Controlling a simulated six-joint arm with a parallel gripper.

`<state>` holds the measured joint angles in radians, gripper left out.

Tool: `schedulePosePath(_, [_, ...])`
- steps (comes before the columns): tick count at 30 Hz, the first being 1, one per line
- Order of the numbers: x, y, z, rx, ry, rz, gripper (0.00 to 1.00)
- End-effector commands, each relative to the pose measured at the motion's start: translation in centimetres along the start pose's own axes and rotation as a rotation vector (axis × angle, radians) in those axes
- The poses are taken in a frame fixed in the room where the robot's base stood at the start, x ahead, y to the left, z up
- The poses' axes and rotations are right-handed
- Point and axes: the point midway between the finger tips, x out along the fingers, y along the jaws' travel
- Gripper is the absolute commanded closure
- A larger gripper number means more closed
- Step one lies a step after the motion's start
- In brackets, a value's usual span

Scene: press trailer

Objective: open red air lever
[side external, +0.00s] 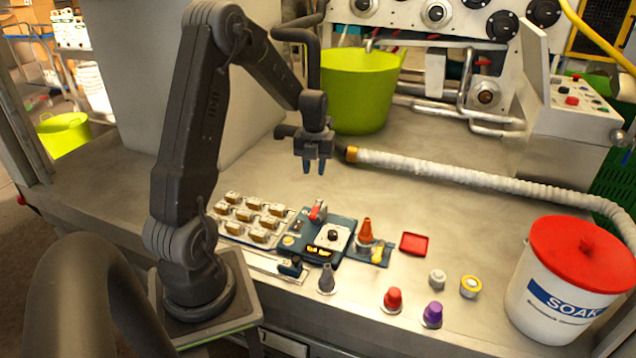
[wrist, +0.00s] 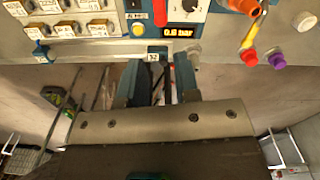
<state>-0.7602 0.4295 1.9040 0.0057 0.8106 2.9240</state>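The red air lever (side external: 318,210) stands tilted at the back of a blue control panel (side external: 345,226) on the bench. A red piece at the top edge of the wrist view (wrist: 160,12), beside the lit pressure display (wrist: 183,32), looks like part of this lever. My gripper (side external: 314,170) hangs above and behind the panel, fingers pointing down, apart from the lever. In the wrist view its two fingers (wrist: 158,78) are spread with a gap and hold nothing.
An orange cone (side external: 366,231) and a yellow handle (side external: 377,254) stand right of the lever. A block of labelled switches (side external: 250,215) lies left. Red (side external: 393,300) and purple (side external: 432,315) knobs are in front. A white hose (side external: 450,170) crosses behind; a SOAK bucket (side external: 570,280) stands right.

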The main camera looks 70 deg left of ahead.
Motion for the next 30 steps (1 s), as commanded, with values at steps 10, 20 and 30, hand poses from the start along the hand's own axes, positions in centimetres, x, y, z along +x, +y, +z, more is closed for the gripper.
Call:
schedulePosePath(10, [0.7,-1.8,-0.1,-0.696,0.003,0.056,1.00])
schedulePosePath(20, [1.4,-3.6,-0.2,-1.464,-0.054,0.114,1.00])
schedulePosePath(30, [2.1,-5.4,-0.4,-2.254,-0.180,0.134,1.00])
